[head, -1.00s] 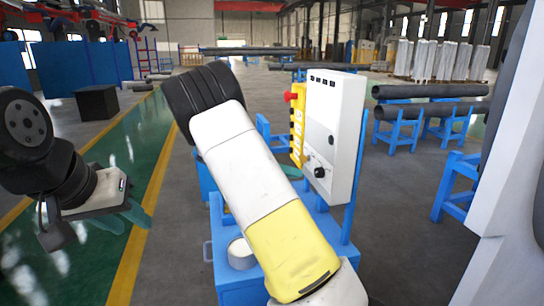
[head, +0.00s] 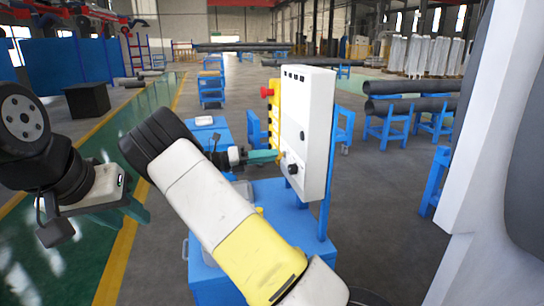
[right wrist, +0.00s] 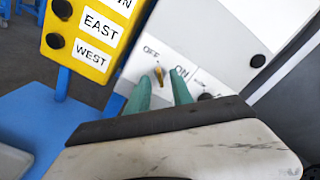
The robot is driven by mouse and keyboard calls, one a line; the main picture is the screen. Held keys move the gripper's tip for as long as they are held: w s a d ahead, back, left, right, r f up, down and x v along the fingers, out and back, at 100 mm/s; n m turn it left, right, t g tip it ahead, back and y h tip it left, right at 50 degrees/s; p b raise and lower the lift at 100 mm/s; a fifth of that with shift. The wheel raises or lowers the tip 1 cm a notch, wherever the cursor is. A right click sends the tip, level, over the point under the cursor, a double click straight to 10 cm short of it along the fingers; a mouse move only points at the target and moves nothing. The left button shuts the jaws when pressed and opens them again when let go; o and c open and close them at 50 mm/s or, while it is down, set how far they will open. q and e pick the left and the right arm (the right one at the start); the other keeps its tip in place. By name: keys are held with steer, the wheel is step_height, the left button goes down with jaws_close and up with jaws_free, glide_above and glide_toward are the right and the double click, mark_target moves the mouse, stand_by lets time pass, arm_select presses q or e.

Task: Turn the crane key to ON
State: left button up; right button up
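The white control box (head: 308,125) stands on a blue post. The brass key (right wrist: 159,77) shows in the right wrist view on the box's lower face, between the OFF label (right wrist: 150,52) and the ON label (right wrist: 180,72); I cannot tell its exact setting. My right gripper (right wrist: 160,90) is open, its two green fingers apart on either side of the key, with no visible grip on it. In the head view my right gripper (head: 266,156) is at the box's lower left edge. My left gripper (head: 134,206) is low at the left, away from the box; its finger gap is unclear.
A yellow button strip (head: 274,117) with a red stop button (head: 266,92) is beside the box. A black knob (head: 292,169) projects from the box's lower face. A blue cabinet (head: 275,210) is below. Pipes on blue stands (head: 410,105) are behind at right.

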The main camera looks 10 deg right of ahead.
steer(key=shift+d, duration=0.45)
jaws_close()
steer(key=shift+m, duration=8.9)
jaws_free()
